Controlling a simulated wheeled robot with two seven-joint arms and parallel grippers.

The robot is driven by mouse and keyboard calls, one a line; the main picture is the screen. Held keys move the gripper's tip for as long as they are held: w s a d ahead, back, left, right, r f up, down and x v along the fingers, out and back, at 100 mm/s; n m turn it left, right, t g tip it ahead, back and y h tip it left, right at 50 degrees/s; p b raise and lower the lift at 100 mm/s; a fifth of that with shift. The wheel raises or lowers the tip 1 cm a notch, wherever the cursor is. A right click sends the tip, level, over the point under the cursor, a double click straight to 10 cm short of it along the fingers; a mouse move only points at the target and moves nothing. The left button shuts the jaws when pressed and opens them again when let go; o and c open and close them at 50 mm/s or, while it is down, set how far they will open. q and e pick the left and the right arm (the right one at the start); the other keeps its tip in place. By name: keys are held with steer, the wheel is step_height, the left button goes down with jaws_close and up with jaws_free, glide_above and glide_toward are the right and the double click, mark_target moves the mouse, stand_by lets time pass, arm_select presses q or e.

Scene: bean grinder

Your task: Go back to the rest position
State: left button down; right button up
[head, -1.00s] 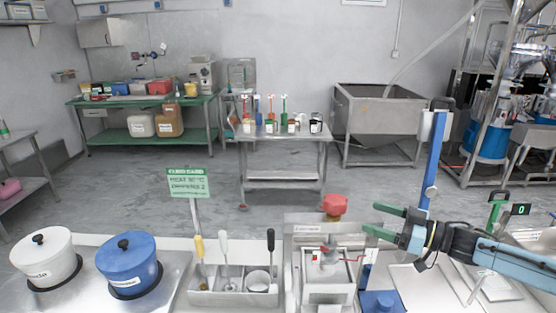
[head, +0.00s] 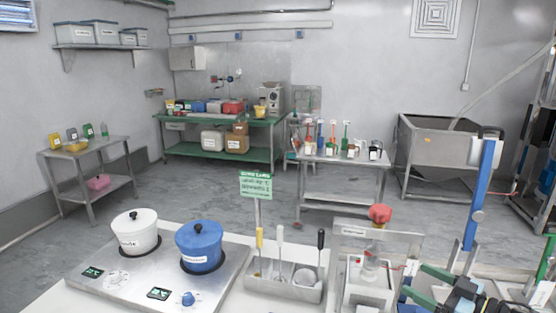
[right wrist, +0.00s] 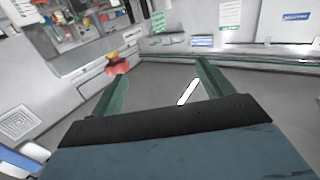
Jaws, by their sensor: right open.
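My right gripper (head: 428,284) is at the lower right of the head view, with its green fingers apart and nothing between them. It also shows in the right wrist view (right wrist: 160,85), where the fingers are spread over bare grey background. The red knob also shows in the right wrist view (right wrist: 117,64), near the left finger. My left gripper is not in view.
A white pot (head: 136,233) and a blue pot (head: 199,247) stand on a steel hob (head: 110,258) at the left. A metal holder (head: 268,286) with several tools is in the middle. A blue post (head: 482,200) rises at the right near my right gripper. The floor beyond is clear.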

steer(key=s+a+f+m+g+h, duration=0.1)
steer(key=s+a+f+m+h, duration=0.15)
steer(key=s+a+f, duration=0.35)
steer(key=s+a+f+m+h, duration=0.1)
steer(key=s+a+f+h, duration=0.25)
steer(key=a, duration=0.45)
steer(key=s+d+f+m+g+h, duration=0.1)
steer(key=s+d+f+g+h, duration=0.2)
steer(key=s, duration=0.8)
steer(key=s+d+m+g+h, duration=0.15)
steer(key=s+g, duration=0.35)
steer(key=s, duration=0.6)
step_height(320, 180, down, 30)
steer(key=s+g+b, duration=0.2)
steer(key=b, duration=0.3)
arm_select(q)
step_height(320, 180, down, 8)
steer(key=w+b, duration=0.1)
steer(key=b, duration=0.2)
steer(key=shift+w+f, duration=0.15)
arm_select(e)
steer(key=s+d+f+g+h, duration=0.1)
steer(key=s+d+f, duration=0.1)
steer(key=s+f, duration=1.4)
step_height(320, 180, down, 2)
steer(key=shift+s+f, duration=0.15)
